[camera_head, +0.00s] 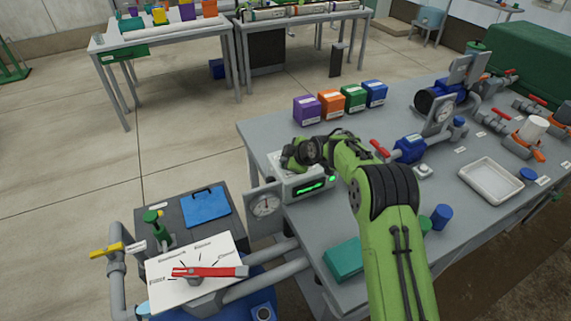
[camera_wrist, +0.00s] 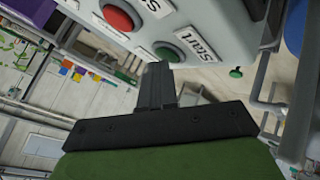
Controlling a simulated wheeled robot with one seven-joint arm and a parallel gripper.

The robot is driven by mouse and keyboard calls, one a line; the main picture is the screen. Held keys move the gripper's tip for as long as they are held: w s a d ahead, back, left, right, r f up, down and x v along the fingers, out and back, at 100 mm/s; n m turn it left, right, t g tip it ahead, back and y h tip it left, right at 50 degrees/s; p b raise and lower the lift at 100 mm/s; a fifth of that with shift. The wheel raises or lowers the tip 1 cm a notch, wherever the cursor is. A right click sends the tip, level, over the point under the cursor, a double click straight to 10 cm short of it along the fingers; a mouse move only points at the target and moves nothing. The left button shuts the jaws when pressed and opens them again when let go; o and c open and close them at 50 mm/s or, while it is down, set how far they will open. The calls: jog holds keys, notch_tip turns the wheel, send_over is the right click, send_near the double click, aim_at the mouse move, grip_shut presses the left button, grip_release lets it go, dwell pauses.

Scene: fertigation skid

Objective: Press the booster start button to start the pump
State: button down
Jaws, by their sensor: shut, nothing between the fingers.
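A pale control box (camera_head: 290,187) with a lit green display (camera_head: 310,188) stands at the near left edge of the grey bench.
A pressure gauge (camera_head: 264,207) stands just left of the box. Purple (camera_head: 307,110), orange, green and blue boxes sit behind it. A blue valve fitting (camera_head: 409,149) with pipework and a white tray (camera_head: 490,180) lie to the right. A red-handled selector (camera_head: 210,272) is at the front left.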

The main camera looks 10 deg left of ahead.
jog(key=shift+r, duration=0.75)
jog(key=shift+r+p, duration=1.55)
jog(key=shift+r, duration=1.05)
jog(key=shift+f, duration=0.1)
jog(key=shift+d, duration=0.1)
